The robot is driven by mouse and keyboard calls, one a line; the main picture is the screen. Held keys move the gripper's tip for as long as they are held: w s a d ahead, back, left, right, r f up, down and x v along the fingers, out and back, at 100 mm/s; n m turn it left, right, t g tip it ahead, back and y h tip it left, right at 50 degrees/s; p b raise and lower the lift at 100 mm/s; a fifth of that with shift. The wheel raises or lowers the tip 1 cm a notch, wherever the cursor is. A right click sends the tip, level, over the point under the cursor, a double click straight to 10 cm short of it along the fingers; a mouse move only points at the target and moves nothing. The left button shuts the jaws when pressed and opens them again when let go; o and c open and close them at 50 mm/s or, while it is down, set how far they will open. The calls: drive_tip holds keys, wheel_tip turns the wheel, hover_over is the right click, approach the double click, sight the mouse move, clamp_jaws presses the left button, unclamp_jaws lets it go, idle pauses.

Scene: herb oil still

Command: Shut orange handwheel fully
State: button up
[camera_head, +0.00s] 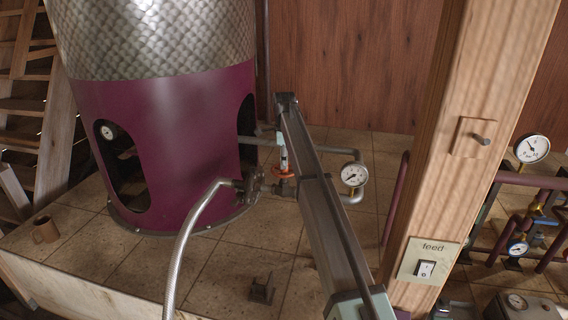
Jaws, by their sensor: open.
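The orange handwheel (277,178) is small in the head view, low beside the right side of the purple still body. It sits on a valve in the grey pipework near the tiled floor. My arm reaches in from the bottom and partly covers the wheel's right side. My gripper (284,164) points down just above the handwheel. It is open, but its fingers are tiny here, and I cannot tell whether they touch the rim. How far the wheel is turned cannot be read.
The still (165,140) stands to the left. A pressure gauge (353,174) and grey pipe are right of the wheel. A braided hose (187,240) rises in front. A wooden post (465,130) with a feed switch (425,268) stands at right. A brown mug (45,229) is far left.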

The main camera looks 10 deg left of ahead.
wheel_tip(320, 180, up, 10)
drive_tip(key=shift+r, duration=0.25)
idle(0.5)
